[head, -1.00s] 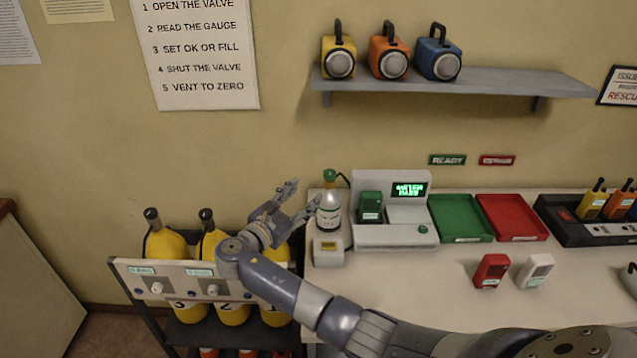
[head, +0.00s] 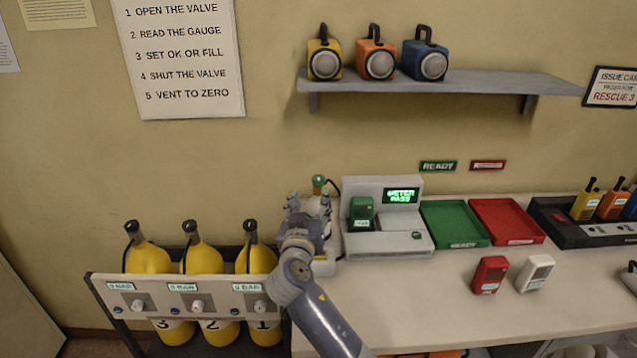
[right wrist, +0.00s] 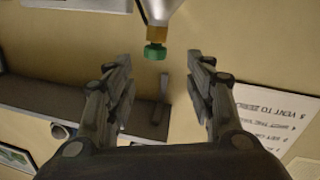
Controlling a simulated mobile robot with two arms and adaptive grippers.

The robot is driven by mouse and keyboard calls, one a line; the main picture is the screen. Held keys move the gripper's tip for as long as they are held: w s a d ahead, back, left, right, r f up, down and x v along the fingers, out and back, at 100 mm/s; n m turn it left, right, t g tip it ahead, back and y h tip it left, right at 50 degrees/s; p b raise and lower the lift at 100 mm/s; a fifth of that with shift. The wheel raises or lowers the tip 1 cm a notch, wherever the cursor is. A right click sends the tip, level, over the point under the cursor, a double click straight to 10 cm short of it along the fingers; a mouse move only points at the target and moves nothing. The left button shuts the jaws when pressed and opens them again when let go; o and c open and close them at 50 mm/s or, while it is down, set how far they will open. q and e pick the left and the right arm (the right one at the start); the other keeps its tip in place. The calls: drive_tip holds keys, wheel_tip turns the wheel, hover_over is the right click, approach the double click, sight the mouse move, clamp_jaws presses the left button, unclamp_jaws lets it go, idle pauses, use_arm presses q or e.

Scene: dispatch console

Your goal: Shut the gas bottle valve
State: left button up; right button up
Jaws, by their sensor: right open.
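The gas bottle stands at the left end of the desk, mostly hidden behind my right gripper in the head view. Its green valve knob (head: 318,181) shows just above the gripper. In the right wrist view, which is upside down, the green knob (right wrist: 155,52) and brass neck lie between the lines of the two fingers, near the tips, and the pale bottle body (right wrist: 172,12) is at the top edge. My right gripper (head: 309,203) is open and empty, with its fingertips (right wrist: 162,72) spread either side of the knob's line. Contact is not visible. My left gripper is not in view.
A rack (head: 95,285) of yellow cylinders with small white knobs stands left of the desk. A console (head: 410,243) with a lit screen is right of the bottle, then a green tray (head: 455,225) and red tray (head: 508,222). A shelf (head: 470,82) hangs above.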

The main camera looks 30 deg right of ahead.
sight(318, 181)
drive_tip(key=w+d+p, duration=0.1)
drive_tip(key=w+d, duration=0.1)
drive_tip(key=w+d+m+p, duration=0.1)
drive_tip(key=w+d, duration=0.1)
drive_tip(key=w+d+r+m+p, duration=0.1)
drive_tip(key=w+d, duration=0.1)
drive_tip(key=shift+w+d, duration=0.15)
drive_tip(key=shift+x, duration=0.95)
drive_tip(key=shift+f, duration=0.1)
drive_tip(key=shift+c, duration=0.6)
drive_tip(key=c, duration=1)
